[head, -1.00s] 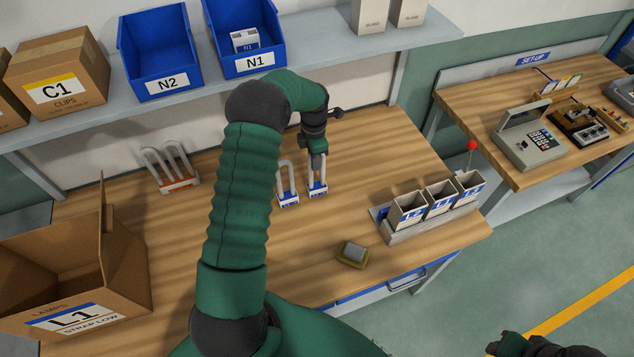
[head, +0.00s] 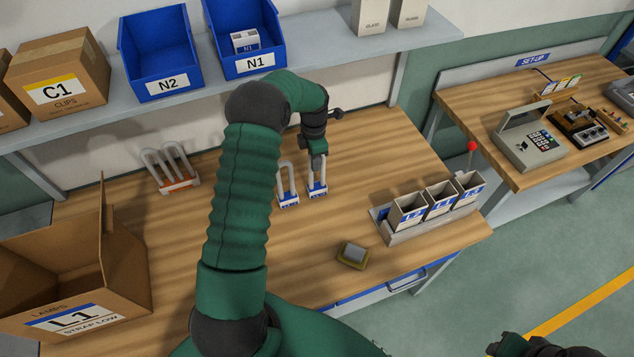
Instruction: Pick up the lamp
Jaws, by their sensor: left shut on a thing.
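Two U-shaped lamps with white and blue bases stand side by side near the middle of the bench. My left gripper (head: 317,158) reaches down from above and is shut on the right-hand lamp (head: 317,190), at the top of its tube. This lamp is upright, at or very close to the bench top; I cannot tell if there is a gap below it. The other lamp (head: 288,198) stands upright just to its left, apart from it. A dark part of my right gripper (head: 512,346) shows at the bottom right edge; its fingers are not clear.
An open carton marked L1 (head: 125,270) is at the left. A rack of labelled bins (head: 430,222) stands at the right, with a small yellow-edged block (head: 353,256) in front. The bench between is clear.

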